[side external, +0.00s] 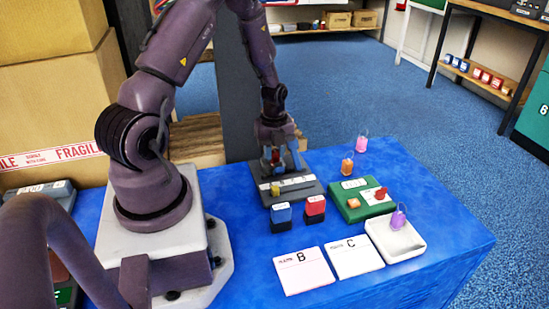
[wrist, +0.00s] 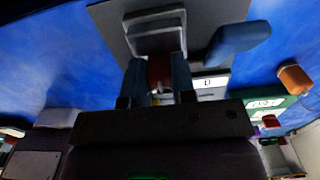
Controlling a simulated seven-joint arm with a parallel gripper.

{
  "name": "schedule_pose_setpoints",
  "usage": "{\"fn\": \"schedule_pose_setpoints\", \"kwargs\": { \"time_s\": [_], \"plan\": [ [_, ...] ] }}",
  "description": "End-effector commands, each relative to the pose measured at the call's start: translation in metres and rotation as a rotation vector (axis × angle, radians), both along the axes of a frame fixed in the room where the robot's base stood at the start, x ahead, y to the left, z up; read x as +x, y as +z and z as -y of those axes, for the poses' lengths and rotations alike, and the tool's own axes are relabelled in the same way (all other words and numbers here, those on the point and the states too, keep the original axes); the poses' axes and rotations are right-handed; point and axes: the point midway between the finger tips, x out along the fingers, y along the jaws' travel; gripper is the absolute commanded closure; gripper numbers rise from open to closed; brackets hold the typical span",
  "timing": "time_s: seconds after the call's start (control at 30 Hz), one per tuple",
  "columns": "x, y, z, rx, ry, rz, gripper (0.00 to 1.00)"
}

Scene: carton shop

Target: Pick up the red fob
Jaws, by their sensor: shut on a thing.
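My gripper (side external: 276,164) is over the dark grey board (side external: 312,188), pointing down. In the wrist view, my gripper (wrist: 158,82) has its two fingers shut on a small red piece, which looks like the red fob (wrist: 160,72). Only part of it shows between the fingers. In the side view it is a small red patch (side external: 276,156), largely hidden by the fingers. I cannot tell whether it still touches the board. The board carries a white label strip and a yellow block (side external: 275,189).
A blue piece (wrist: 238,42) stands close beside the fingers. Blue (side external: 281,217) and red (side external: 315,209) boxes stand in front of the board. A green board (side external: 350,211), a white tray (side external: 409,247) and cards B (side external: 304,272) and C (side external: 354,258) lie nearby.

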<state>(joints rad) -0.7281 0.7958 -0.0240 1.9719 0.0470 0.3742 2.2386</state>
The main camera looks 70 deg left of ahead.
Motion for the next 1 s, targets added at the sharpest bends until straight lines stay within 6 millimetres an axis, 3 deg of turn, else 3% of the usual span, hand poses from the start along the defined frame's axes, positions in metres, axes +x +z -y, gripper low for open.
{"fn": "schedule_pose_setpoints", "kwargs": {
  "time_s": [0.33,0.53,0.83,1.0],
  "plan": [
    [0.0,0.006,0.0,0.0,0.001,0.001,1.0],
    [0.001,0.033,-0.001,0.003,0.002,0.004,1.0],
    [-0.038,0.092,0.032,0.005,0.003,0.005,1.0],
    [-0.071,0.11,0.06,0.003,0.001,0.002,1.0]
  ]
}}
